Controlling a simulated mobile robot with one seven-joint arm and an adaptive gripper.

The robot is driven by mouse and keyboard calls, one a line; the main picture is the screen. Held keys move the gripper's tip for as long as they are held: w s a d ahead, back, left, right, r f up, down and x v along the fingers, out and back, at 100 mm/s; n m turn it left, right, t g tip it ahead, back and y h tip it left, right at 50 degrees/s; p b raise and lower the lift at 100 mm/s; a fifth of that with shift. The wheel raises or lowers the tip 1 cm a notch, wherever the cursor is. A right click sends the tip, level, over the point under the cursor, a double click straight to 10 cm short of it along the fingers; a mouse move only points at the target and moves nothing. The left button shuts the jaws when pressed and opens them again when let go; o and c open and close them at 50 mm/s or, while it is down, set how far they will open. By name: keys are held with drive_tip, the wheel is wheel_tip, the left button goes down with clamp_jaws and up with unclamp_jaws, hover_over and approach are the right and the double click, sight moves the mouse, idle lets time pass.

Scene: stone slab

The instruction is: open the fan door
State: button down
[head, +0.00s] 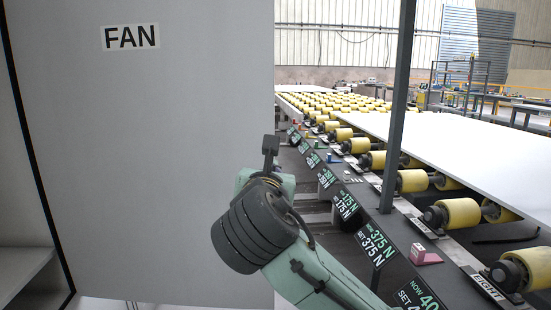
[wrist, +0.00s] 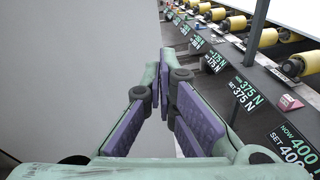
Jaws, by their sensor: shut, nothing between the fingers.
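The fan door is a large flat light-grey panel (head: 140,170) filling the left half of the head view, with a black-on-white FAN label (head: 131,36) near its top. Its right edge is upright and free of visible handles. A dark seam runs down its left side. In the wrist view the grey panel (wrist: 75,70) fills the left. My gripper (wrist: 167,66) is shut and empty, its purple-padded fingers converging by the panel's right edge. I cannot tell whether they touch it. In the head view my arm covers the panel's lower right edge, and the fingers are not clearly seen.
A dark rail with number signs (head: 375,243) runs along a conveyor of yellow rollers (head: 412,181) to the right. A dark post (head: 397,110) stands there, near a large white slab (head: 450,140). A pink block (head: 425,254) lies on the rail. A shelf (head: 22,270) shows at lower left.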

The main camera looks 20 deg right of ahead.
drive_tip(key=w+d+n+t+p, duration=0.1)
drive_tip(key=w+d+p, duration=0.2)
drive_tip(key=w, duration=0.7)
drive_tip(key=shift+r+n+p, duration=0.2)
drive_tip(key=shift+n+p, duration=0.2)
drive_tip(key=shift+p, duration=0.05)
